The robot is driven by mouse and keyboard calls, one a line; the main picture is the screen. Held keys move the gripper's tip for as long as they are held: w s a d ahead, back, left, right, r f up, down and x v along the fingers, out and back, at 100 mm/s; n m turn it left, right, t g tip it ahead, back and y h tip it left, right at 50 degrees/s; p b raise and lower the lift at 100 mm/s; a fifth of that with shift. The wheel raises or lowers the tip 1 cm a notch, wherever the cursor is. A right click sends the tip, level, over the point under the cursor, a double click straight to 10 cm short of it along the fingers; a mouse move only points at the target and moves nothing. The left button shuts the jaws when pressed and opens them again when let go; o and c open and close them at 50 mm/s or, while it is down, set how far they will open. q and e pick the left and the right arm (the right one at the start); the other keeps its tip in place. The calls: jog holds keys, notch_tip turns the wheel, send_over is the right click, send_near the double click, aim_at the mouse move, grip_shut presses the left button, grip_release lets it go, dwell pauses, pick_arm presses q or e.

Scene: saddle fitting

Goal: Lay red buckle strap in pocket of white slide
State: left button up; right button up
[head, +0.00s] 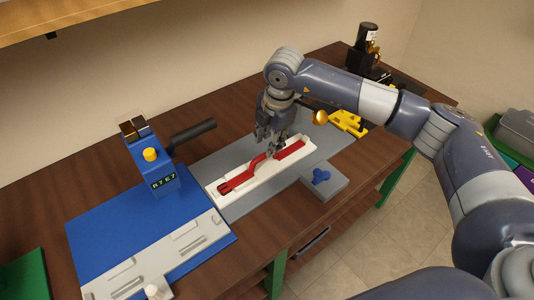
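The white slide (226,203) lies on a grey plate in the middle of the bench, running from lower left to upper right. The red buckle strap (245,177) lies lengthwise over its pocket; I cannot tell if it is fully seated. My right gripper (272,153) is at the strap's middle, with its fingertips at or just above the strap. The fingers hide part of the strap, and whether they grip it is too small to tell. My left gripper is not in view.
A blue fixture (105,225) with a yellow button, a black handle and a grey rail stands at left. A yellow part (348,122) and a dark device (366,45) are behind my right arm.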

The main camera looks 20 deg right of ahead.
jog(key=shift+s+d+r+b, duration=0.1)
jog(key=shift+s+r+b, duration=0.1)
jog(key=shift+r, duration=0.9)
jog(key=shift+s+r+b, duration=0.2)
jog(key=shift+r, duration=0.85)
jog(key=shift+f, duration=0.1)
